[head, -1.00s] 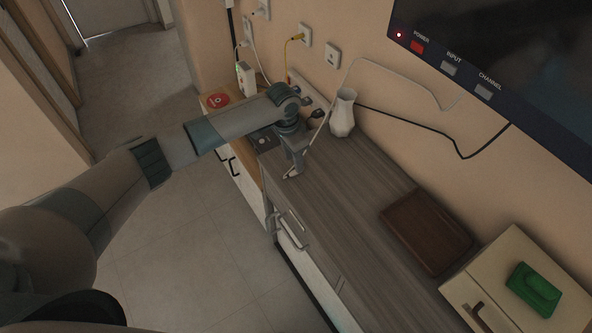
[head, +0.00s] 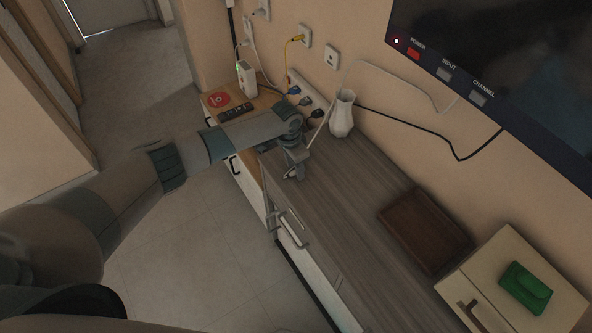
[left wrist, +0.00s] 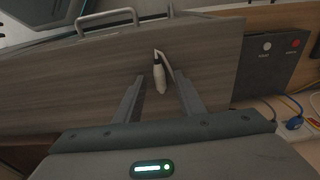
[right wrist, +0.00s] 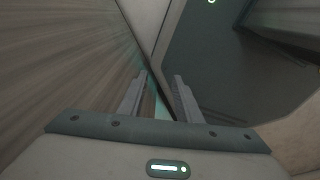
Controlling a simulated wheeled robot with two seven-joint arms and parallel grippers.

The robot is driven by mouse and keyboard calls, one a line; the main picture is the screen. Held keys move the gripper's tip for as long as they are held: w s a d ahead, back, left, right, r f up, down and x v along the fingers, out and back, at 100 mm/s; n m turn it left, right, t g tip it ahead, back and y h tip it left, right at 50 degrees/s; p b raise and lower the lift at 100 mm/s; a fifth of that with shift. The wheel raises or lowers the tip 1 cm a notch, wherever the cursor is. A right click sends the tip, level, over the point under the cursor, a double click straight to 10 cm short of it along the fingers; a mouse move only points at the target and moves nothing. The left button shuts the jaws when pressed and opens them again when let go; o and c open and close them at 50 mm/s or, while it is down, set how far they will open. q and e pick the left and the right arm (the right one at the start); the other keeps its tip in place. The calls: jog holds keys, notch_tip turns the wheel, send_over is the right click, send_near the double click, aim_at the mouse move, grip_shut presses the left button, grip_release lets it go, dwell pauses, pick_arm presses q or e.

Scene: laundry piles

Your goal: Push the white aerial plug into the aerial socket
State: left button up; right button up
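The white aerial plug (left wrist: 160,76) lies on the grey wood counter with its thin white cable beside it. In the head view the plug (head: 289,175) shows small near the counter's front edge. My left gripper (head: 295,174) points down over it. In the left wrist view my left gripper (left wrist: 161,88) is open, with the plug in line between its fingers; contact cannot be told. A wall plate (head: 332,55) with no plug in it, perhaps the aerial socket, is above the vase. My right gripper (right wrist: 160,80) is open and empty, seen only in its wrist view.
A white vase (head: 342,114) stands behind my left gripper, close to the white cable. A power strip (head: 305,95) with plugs lies along the wall. A brown tray (head: 426,230) and a cream box (head: 505,285) with a green item stand to the right. The middle counter is clear.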

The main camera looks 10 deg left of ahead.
pick_arm(q)
jog(key=shift+c, duration=0.4)
grip_shut()
jog(key=shift+r, duration=0.1)
jog(key=shift+r+b, duration=0.4)
jog(key=shift+r, duration=0.1)
jog(key=r+b, duration=0.1)
jog(key=d+r, duration=0.1)
jog(key=r, duration=0.1)
jog(key=shift+s+b, duration=0.1)
jog(key=shift+b, duration=0.25)
jog(key=s+d+r+b, duration=0.3)
jog(key=d+r, duration=0.4)
jog(key=d, duration=0.3)
jog(key=shift+b, duration=0.35)
jog(key=shift+f, duration=0.15)
